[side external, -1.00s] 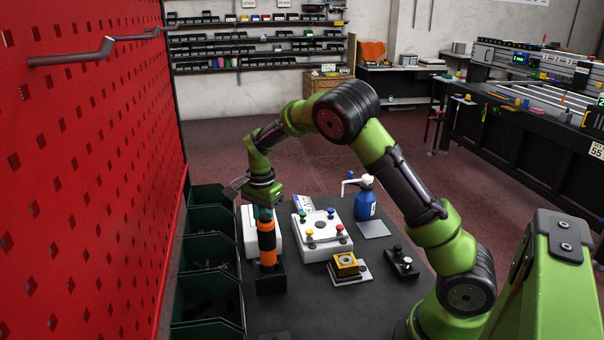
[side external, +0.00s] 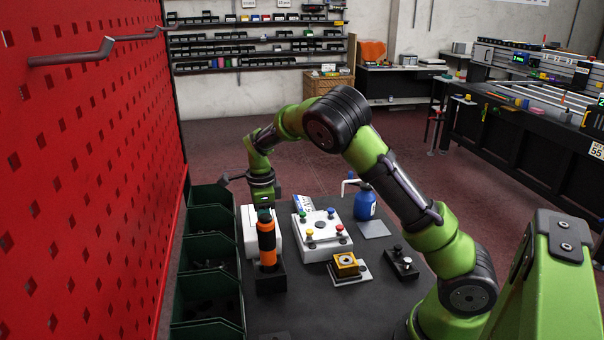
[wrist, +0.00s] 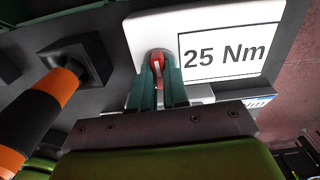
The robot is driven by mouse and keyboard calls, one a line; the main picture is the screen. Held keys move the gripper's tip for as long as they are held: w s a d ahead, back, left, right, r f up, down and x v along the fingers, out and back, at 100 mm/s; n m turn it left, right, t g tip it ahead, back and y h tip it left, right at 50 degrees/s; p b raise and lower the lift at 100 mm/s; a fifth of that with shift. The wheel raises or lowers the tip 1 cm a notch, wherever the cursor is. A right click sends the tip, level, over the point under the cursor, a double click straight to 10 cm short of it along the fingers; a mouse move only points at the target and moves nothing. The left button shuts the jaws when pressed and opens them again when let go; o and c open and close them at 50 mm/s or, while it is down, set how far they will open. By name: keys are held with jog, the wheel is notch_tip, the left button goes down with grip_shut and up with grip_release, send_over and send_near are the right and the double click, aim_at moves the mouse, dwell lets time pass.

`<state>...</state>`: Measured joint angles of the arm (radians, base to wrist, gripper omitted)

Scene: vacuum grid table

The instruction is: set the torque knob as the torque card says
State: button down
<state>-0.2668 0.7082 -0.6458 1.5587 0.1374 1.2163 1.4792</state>
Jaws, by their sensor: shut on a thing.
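The torque knob (wrist: 157,68) is red with a pale mark and sits on a grey round base. My gripper (wrist: 157,88) is shut on the knob, one teal finger on each side of it. In the side view the white box (side external: 247,238) shows in part behind an orange and black tool (side external: 267,242). My fingertips and the knob are hidden there. I cannot read a scale around the knob.
The tool stands upright in a dark block, close to my gripper; it also shows in the wrist view (wrist: 42,115). A white button box (side external: 322,243), a yellow block (side external: 346,263) and a blue bottle (side external: 365,204) stand to the right. Green bins (side external: 208,250) line the left.

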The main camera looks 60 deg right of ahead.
jog(key=shift+r, duration=0.1)
dwell(0.5)
jog(key=c, duration=1.1)
grip_release()
notch_tip(320, 180, up, 17)
jog(key=shift+f, duration=0.1)
